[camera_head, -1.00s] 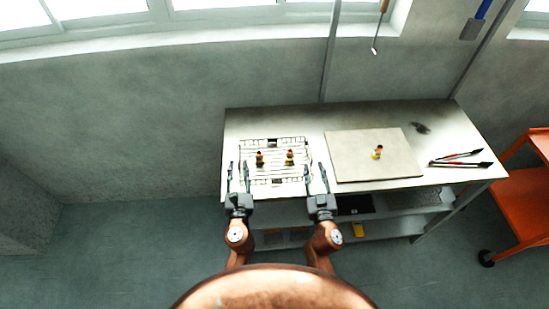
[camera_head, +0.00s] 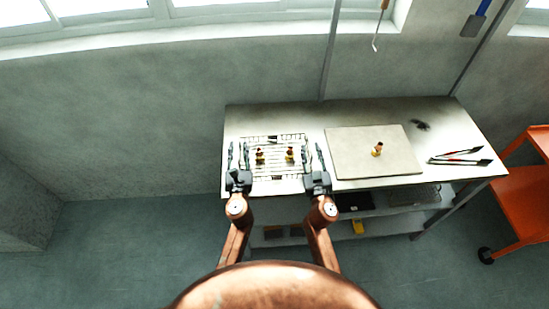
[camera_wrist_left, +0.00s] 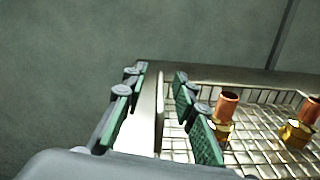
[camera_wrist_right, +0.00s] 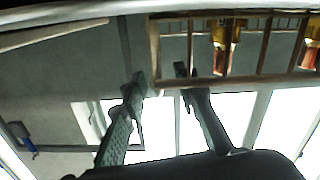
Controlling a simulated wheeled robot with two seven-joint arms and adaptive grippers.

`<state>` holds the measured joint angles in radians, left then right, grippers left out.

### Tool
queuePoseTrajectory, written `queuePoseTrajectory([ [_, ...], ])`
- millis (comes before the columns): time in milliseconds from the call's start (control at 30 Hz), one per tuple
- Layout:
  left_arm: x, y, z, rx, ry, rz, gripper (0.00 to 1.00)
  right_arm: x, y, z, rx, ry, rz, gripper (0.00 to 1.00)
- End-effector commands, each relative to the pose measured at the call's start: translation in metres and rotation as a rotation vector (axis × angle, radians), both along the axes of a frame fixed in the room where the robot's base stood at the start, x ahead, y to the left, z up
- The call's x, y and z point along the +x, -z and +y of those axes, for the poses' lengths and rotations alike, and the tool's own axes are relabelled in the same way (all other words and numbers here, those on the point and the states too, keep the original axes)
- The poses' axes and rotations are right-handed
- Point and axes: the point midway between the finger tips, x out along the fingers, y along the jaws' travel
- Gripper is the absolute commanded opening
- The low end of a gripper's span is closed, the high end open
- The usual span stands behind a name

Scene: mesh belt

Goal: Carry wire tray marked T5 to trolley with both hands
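The wire tray (camera_head: 273,138) lies on the bench, with two copper-and-brass fittings (camera_head: 260,154) (camera_head: 290,154) in it; no T5 mark is readable. My left gripper (camera_head: 237,149) is open at the tray's left side. In the left wrist view its fingers stand either side of the tray's wall (camera_wrist_left: 160,118). My right gripper (camera_head: 313,149) is open at the right side. In the right wrist view the tray's edge (camera_wrist_right: 154,45) lies between its fingertips, with a gap to them. The orange trolley (camera_head: 525,200) stands at the far right, partly cut off.
A beige board (camera_head: 350,165) with one small fitting (camera_head: 377,149) lies right of the tray. A lower shelf holds dark trays and a yellow item (camera_head: 358,227). Floor is clear between bench and trolley.

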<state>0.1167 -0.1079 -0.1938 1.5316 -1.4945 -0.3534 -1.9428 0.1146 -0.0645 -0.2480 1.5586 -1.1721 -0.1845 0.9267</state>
Motion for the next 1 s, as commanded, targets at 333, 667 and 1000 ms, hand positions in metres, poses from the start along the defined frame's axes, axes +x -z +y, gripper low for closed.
queuePoseTrajectory([
  [333,-0.0001,0.0000,-0.0001,0.001,0.000,0.000,0.16,-0.0001,0.0000,0.0000,0.000,0.000,0.000,0.18],
  [667,-0.0002,0.0000,-0.0002,0.001,0.001,0.000,0.00,-0.0002,0.0000,0.0001,0.000,0.000,0.000,0.00],
  [1000,-0.0002,0.0001,-0.0003,0.001,0.001,0.000,0.00,-0.0002,0.0002,0.0003,0.000,-0.001,0.000,0.00],
])
